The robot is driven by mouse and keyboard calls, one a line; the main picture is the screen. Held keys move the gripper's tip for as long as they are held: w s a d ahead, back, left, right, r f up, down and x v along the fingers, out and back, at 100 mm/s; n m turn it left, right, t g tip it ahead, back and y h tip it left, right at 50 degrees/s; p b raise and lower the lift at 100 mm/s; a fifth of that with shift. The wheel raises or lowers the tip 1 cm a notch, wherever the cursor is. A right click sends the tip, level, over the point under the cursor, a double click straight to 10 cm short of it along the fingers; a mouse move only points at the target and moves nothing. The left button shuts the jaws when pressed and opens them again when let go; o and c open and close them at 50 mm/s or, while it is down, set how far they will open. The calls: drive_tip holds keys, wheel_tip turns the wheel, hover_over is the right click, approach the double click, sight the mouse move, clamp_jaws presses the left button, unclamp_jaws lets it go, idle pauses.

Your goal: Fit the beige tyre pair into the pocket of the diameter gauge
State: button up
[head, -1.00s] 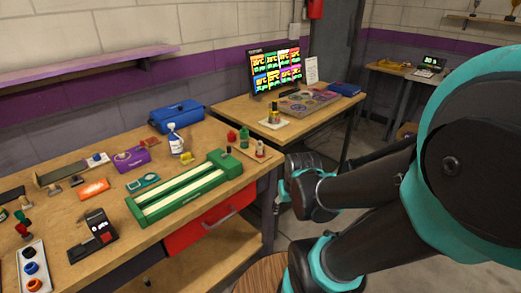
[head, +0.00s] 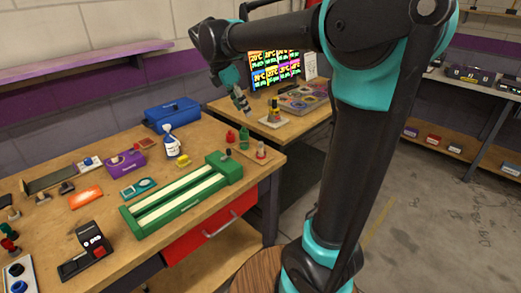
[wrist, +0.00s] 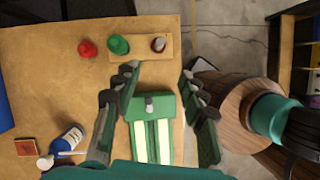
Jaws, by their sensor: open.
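My gripper (head: 241,100) is open and empty, raised above the far right end of the workbench. In the wrist view its two fingers (wrist: 158,85) stand apart over the bench, with nothing between them. A black device with a small lit display and a red part (head: 88,248) stands at the front left of the bench; it may be the diameter gauge, but its pocket cannot be made out. I cannot pick out the beige tyre pair for certain; several small dark and pale pieces (head: 42,198) at the left are too small to tell.
A long green fixture with pale strips (head: 185,200) lies along the bench front. A wooden block (wrist: 140,47) carries green and red-white pieces. A spray bottle (head: 171,140), purple box (head: 126,161) and blue case (head: 173,112) stand behind. Some bare bench lies between them.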

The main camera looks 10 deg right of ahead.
sight(261, 143)
drive_tip(key=x, duration=1.7)
drive_tip(key=shift+d, duration=0.1)
drive_tip(key=shift+c, duration=0.5)
clamp_jaws()
